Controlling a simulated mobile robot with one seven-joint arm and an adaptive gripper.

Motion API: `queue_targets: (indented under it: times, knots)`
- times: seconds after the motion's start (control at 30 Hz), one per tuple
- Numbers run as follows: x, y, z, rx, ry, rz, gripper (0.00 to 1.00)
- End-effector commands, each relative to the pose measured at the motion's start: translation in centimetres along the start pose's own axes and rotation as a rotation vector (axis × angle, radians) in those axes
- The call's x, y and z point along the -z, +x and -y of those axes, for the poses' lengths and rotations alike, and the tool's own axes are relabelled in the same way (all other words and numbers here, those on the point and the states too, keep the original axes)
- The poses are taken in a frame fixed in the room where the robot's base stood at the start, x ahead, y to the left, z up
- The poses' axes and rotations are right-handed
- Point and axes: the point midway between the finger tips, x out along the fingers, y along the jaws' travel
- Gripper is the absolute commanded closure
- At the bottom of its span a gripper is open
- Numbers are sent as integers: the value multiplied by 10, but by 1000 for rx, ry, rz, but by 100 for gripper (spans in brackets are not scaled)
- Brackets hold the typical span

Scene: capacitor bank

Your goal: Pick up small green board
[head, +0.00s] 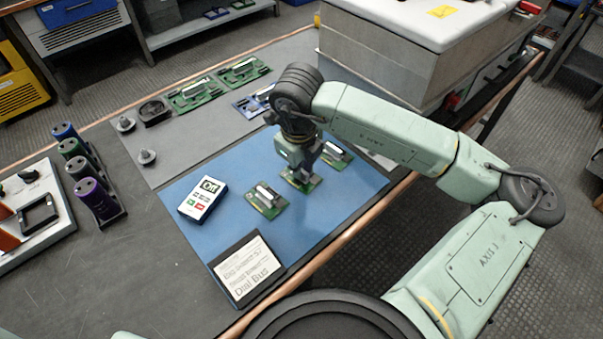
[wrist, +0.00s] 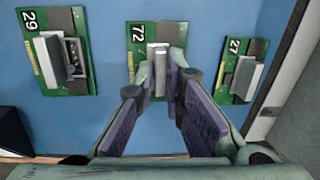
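Three small green boards lie in a row on the blue mat (head: 222,236), each with a pale raised block. In the wrist view they are marked 29 (wrist: 83,86), 72 (wrist: 133,28) and 27 (wrist: 232,90). My gripper (wrist: 161,82) points down at the middle board, 72, with one finger on each side of its block. The gap is about the block's width; I cannot tell whether the fingers press on it. In the head view my gripper (head: 302,172) partly hides this board. The board appears flat on the mat.
A white handheld device (head: 203,200) and a printed sign (head: 246,268) are on the mat to the left. Larger green boards (head: 195,93) lie behind on the grey mat. A big grey case (head: 380,55) stands close behind my arm. Colored cylinders (head: 95,198) stand at left.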

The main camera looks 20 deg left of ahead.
Motion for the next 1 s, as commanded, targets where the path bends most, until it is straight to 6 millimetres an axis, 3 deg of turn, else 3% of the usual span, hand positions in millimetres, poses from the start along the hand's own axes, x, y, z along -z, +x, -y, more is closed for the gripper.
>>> queue_targets:
  times: [0.1, 0.67, 0.77, 1.0]
  knots:
    - [0, 0, 0, 0, 0, 0, 100]
    - [0, -4, 1, 2, 1, 0, 100]
    - [-2, -15, 3, 4, 1, 0, 100]
    - [-7, -63, 10, 6, 1, 0, 100]
